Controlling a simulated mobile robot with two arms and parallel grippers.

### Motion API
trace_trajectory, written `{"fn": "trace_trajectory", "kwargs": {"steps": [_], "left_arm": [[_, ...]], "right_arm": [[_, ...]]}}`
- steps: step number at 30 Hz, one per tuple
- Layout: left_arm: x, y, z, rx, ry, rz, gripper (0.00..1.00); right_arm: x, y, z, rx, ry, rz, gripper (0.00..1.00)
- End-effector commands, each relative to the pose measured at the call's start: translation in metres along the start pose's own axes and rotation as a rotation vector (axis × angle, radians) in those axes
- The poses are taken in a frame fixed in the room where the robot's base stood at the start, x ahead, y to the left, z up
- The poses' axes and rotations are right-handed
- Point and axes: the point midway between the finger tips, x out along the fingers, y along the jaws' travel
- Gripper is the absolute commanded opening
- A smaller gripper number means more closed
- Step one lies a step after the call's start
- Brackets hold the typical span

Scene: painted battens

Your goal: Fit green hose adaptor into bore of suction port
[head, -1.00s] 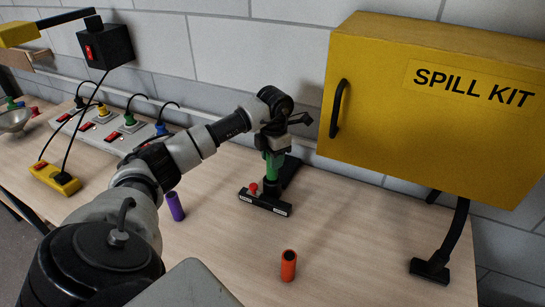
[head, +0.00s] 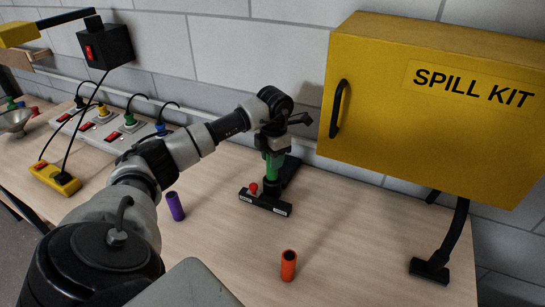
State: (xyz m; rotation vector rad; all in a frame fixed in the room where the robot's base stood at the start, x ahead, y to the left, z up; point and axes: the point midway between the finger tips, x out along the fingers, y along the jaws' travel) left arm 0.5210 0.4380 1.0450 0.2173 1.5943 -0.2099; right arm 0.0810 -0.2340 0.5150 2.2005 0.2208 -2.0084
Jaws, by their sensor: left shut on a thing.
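The green hose adaptor (head: 273,167) is upright, held from above by my left gripper (head: 273,150), which is shut on it. The lower end of the adaptor is at a low black fixture (head: 268,204) with white labels and a red knob, which looks like the suction port. The fixture's front bar hides the adaptor's foot and the bore. I cannot tell whether the adaptor is in the bore or just above it. My right gripper is not in view.
A purple tube (head: 175,206) and an orange tube (head: 288,265) stand on the wooden bench (head: 225,235). A yellow spill kit cabinet (head: 400,120) overhangs the right side. A row of sockets with coloured plugs (head: 100,132) lies at the back left. The front middle is fairly clear.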

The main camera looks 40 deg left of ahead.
Motion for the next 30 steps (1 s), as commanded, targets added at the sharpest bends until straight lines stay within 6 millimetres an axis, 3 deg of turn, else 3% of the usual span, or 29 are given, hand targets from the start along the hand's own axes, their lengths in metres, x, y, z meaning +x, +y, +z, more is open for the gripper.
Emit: {"fn": "trace_trajectory", "kwargs": {"steps": [30], "left_arm": [[0.02, 0.0, 0.001, 0.0, -0.001, -0.001, 0.07]], "right_arm": [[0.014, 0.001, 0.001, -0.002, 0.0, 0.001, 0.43]]}}
